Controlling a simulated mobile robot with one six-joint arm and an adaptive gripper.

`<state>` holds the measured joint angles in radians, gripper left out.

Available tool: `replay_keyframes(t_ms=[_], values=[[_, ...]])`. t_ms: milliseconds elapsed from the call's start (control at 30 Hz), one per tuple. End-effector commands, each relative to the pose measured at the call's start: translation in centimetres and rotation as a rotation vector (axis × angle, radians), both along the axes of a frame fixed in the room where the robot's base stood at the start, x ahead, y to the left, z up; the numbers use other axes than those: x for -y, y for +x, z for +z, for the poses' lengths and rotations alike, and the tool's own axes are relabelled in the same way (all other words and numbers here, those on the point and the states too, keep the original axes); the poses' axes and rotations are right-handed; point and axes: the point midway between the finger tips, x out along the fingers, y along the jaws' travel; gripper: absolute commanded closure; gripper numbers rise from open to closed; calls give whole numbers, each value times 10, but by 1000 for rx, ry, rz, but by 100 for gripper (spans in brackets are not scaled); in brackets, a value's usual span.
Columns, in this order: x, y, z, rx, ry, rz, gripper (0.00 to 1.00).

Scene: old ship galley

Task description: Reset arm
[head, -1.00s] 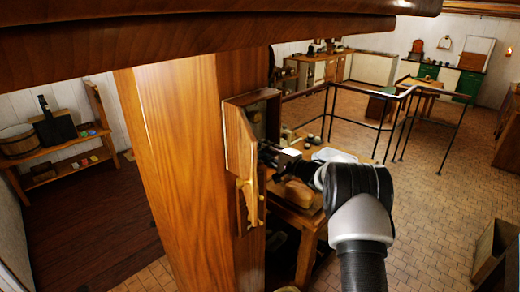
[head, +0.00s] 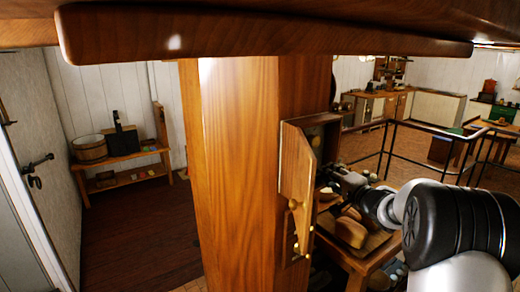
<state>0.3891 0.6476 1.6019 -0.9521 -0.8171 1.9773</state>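My arm comes in from the lower right, and my gripper (head: 342,182) points left, away from the camera. It is small and dark in the head view, just right of the open door (head: 297,172) of a small wooden wall cabinet (head: 322,134) on the pillar. I cannot tell whether it touches the cabinet. Its fingers are too small and dark to show whether they are open or shut. I see nothing clearly held.
A thick wooden pillar (head: 235,170) stands close in front, with a beam (head: 260,38) overhead. Behind my gripper is a wooden table (head: 352,262) with a loaf (head: 351,232). A bench (head: 125,160) with a tub (head: 90,149) stands back left. Dark floor there is clear.

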Motion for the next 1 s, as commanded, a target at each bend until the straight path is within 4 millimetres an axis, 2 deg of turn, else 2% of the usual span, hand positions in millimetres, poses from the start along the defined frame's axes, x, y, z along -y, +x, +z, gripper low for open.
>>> replay_keyframes(t_ms=[167,267,367,500,567,600,800,900,1000], values=[[-5,-49,-12,-70,-335,-176,72],[-9,-93,-28,-161,-503,-230,72],[-18,-146,-54,-274,-656,-238,72],[-38,-233,-108,-448,-837,-163,72],[-49,-271,-134,-516,-900,-104,72],[-56,-295,-151,-556,-936,-59,72],[-96,-409,-237,-701,-1079,231,72],[-113,-454,-272,-735,-1121,375,72],[-126,-486,-296,-748,-1149,489,72]])
